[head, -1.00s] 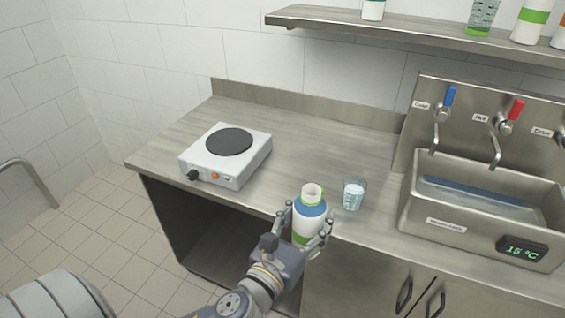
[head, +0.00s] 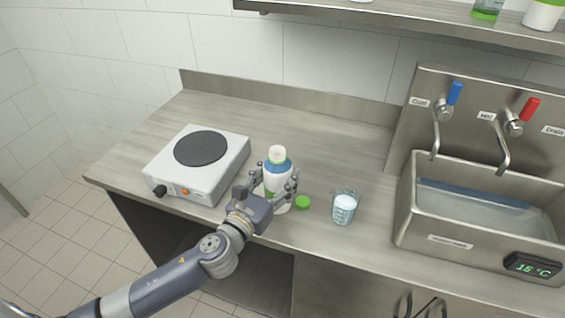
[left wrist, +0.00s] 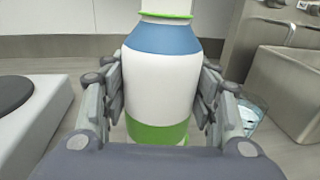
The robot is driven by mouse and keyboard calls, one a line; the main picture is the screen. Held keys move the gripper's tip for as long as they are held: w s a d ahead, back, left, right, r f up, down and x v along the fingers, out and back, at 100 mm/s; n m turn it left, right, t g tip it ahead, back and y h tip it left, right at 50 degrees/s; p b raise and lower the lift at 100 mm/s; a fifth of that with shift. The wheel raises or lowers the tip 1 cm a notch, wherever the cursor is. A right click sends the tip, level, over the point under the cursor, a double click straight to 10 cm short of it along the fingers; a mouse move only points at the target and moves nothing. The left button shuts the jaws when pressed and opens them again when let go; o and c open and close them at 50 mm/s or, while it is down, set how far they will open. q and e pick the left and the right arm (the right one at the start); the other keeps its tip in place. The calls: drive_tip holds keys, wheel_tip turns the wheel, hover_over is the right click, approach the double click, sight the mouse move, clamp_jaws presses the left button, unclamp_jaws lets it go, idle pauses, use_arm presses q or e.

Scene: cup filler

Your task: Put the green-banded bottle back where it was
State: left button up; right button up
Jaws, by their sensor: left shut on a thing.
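The green-banded bottle (head: 278,172) is white with a blue shoulder and a green band low down. Its neck is open, with no cap on it. My left gripper (head: 274,187) is shut around its body, and the bottle is upright over the counter between the hot plate and the glass. In the left wrist view the bottle (left wrist: 162,90) fills the middle, with the fingers of the gripper (left wrist: 160,105) on both sides. Whether its base touches the counter is hard to tell. A green cap (head: 303,202) lies on the counter just right of the bottle. My right gripper is not in view.
A hot plate (head: 225,165) stands left of the bottle. A glass (head: 344,208) with pale contents stands to the right. Beyond it is the sink (head: 440,240), its display reading 16 °C. A shelf (head: 400,24) with containers runs above. The counter behind the bottle is clear.

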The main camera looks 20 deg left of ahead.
use_arm(q)
drive_tip(key=w+a+f, duration=0.1)
drive_tip(key=w+f, duration=0.1)
drive_tip(key=w, duration=0.4)
drive_tip(key=w+a+f, duration=0.1)
drive_tip(key=w+f, duration=0.1)
drive_tip(key=w, duration=0.5)
drive_tip(key=shift+w+a+f, duration=0.25)
drive_tip(key=shift+f, duration=0.1)
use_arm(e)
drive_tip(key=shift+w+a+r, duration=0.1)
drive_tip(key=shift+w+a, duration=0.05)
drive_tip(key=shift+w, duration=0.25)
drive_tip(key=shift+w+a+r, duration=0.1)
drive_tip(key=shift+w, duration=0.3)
use_arm(q)
drive_tip(key=o, duration=1)
drive_tip(key=shift+s+f, duration=0.1)
drive_tip(key=shift+f, duration=0.15)
drive_tip(key=o, duration=0.5)
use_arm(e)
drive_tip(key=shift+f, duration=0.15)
use_arm(q)
drive_tip(key=shift+r, duration=0.1)
